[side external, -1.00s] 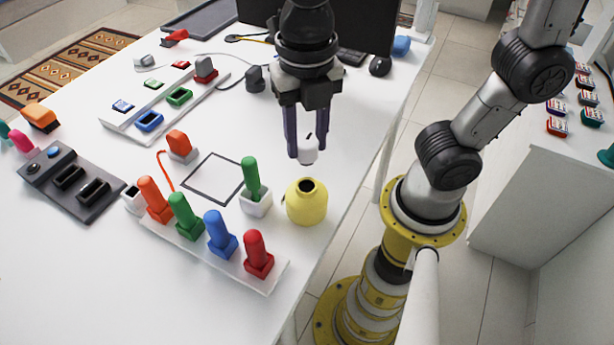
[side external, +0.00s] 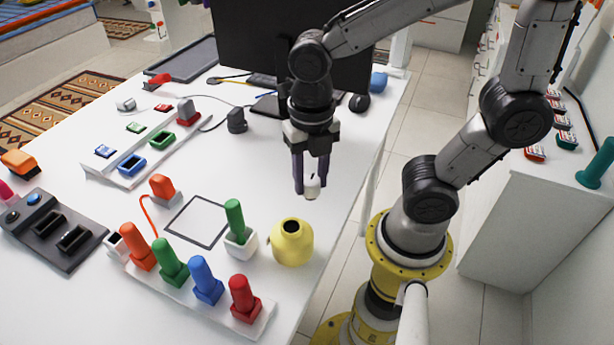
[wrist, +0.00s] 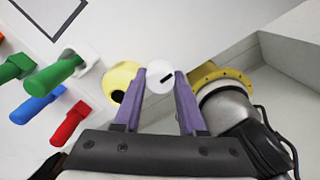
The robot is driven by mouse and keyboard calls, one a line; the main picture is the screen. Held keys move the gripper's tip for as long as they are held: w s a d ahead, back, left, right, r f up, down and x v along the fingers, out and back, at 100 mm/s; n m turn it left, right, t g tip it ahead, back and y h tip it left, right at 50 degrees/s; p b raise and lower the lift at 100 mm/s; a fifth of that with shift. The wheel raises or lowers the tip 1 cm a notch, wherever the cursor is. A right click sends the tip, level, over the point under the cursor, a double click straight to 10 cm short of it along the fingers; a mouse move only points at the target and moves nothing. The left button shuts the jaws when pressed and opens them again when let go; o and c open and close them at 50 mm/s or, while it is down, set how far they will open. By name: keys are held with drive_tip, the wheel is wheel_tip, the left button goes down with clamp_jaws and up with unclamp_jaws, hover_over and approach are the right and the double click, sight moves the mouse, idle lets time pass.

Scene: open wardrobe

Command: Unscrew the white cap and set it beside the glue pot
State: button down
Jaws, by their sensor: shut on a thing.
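The yellow glue pot (side external: 292,243) stands upright near the right edge of the white table, its dark mouth open. The white cap (side external: 312,187) is off the pot, held between the purple fingers of my gripper (side external: 311,186). My gripper is shut on the cap and holds it in the air behind the pot in the side view. In the wrist view the cap (wrist: 160,77), with a dark slot mark on it, sits between my fingertips (wrist: 160,80). There the yellow pot (wrist: 122,78) shows to the left, partly hidden by a finger.
A green-handled piece in a white cup (side external: 236,228) stands left of the pot. A rack (side external: 255,327) with orange, green, blue and red pegs lies in front. A dark square outline (side external: 198,222) marks bare table. The table edge is close on the right.

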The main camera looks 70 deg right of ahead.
drive_tip(key=shift+f, duration=3.05)
drive_tip(key=shift+c, duration=2)
unclamp_jaws()
drive_tip(key=shift+o, duration=0.3)
drive_tip(key=shift+o, duration=0.9)
drive_tip(key=shift+r, duration=0.1)
drive_tip(key=shift+r, duration=3.9)
